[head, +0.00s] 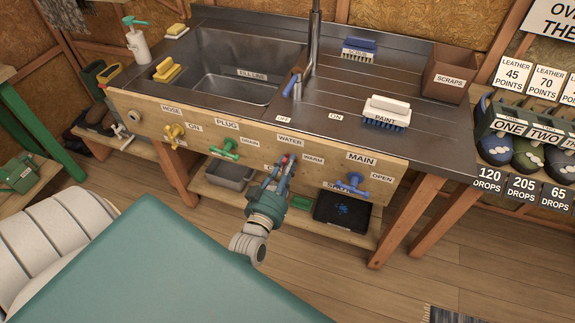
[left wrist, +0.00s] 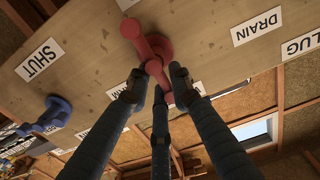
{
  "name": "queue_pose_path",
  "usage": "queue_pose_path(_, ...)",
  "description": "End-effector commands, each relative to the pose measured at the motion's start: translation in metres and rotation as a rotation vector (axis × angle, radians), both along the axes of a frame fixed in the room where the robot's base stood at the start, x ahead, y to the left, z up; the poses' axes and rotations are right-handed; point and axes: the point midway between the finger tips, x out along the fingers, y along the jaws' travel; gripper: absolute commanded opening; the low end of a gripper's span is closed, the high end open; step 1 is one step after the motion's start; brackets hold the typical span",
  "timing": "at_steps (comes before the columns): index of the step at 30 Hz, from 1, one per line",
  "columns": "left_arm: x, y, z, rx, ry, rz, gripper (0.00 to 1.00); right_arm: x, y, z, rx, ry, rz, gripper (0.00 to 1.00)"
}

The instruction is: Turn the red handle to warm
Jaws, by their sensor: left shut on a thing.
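The red handle (head: 290,160) is on the wooden front panel of the sink, under the WATER label (head: 290,141). The WARM label (head: 313,159) is to its right; another label on its left is partly hidden. My left gripper (head: 281,175) reaches up to the handle from below. In the left wrist view, the red handle (left wrist: 150,44) is a slanted bar with a round knob at its upper end. The dark fingers of my left gripper (left wrist: 158,88) are closed around the bar's lower end. My right gripper is not in view.
A green PLUG handle (head: 226,149) is to the left and a blue MAIN handle (head: 346,185) to the right on the same panel. A yellow HOSE handle (head: 174,135) is farther left. A lower shelf holds a grey tub (head: 229,174) and a black tray (head: 342,209).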

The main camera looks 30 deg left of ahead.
Motion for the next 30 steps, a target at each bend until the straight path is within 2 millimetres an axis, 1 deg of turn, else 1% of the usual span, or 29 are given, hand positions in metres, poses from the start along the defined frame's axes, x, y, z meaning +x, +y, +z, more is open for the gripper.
queue_pose_path(1, 0.000, 0.004, 0.003, -0.002, -0.007, 0.005, 0.00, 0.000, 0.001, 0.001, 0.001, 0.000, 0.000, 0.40)
queue_pose_path(7, 0.000, 0.005, 0.003, -0.049, -0.020, 0.005, 0.00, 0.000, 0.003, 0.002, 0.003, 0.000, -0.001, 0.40)
queue_pose_path(11, -0.001, 0.007, 0.004, -0.112, -0.034, 0.005, 0.00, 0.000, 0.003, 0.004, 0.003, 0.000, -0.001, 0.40)
queue_pose_path(21, -0.003, 0.015, 0.003, -0.403, -0.105, 0.005, 0.00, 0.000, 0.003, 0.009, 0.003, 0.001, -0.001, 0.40)
queue_pose_path(30, -0.004, 0.022, -0.001, -0.681, -0.173, 0.006, 0.00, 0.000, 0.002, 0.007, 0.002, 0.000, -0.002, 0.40)
